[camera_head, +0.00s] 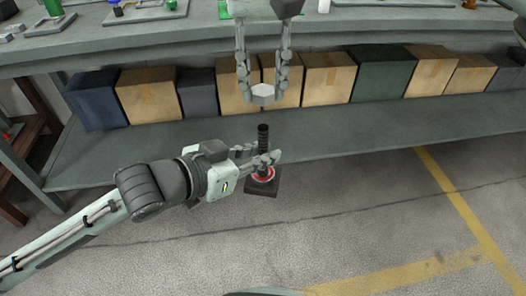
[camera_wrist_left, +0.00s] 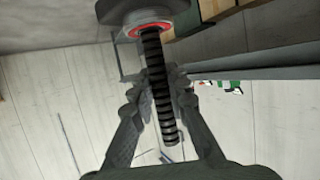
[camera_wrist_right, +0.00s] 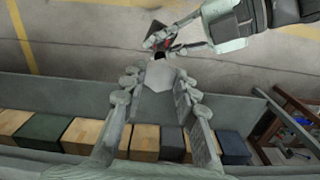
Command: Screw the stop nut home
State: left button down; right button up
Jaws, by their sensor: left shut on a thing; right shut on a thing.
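The screw jack has a dark square base (camera_head: 262,191), a red ring (camera_head: 263,176) and a black threaded rod (camera_head: 263,134) standing upright. My left gripper (camera_head: 266,160) is shut on the rod above the ring and holds the jack. In the left wrist view the rod (camera_wrist_left: 159,88) runs between the fingers. The stop nut (camera_head: 263,92), a light grey hexagonal piece, is between the fingertips of my right gripper (camera_head: 263,97), which is shut on it. In the head view the nut appears above the rod's free end, apart from it. The nut (camera_wrist_right: 160,76) also shows in the right wrist view.
A long grey workbench (camera_head: 180,40) crosses the back. Its lower shelf (camera_head: 120,160) carries a row of cardboard (camera_head: 148,95) and dark boxes (camera_head: 382,75). A brown wooden stand (camera_head: 22,155) is at the left. Open floor with yellow lines (camera_head: 450,195) lies in front.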

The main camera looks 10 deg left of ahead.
aim_at(263, 127)
jog(key=shift+f, duration=1.1)
jog(key=shift+f, duration=0.9)
jog(key=shift+f, duration=0.55)
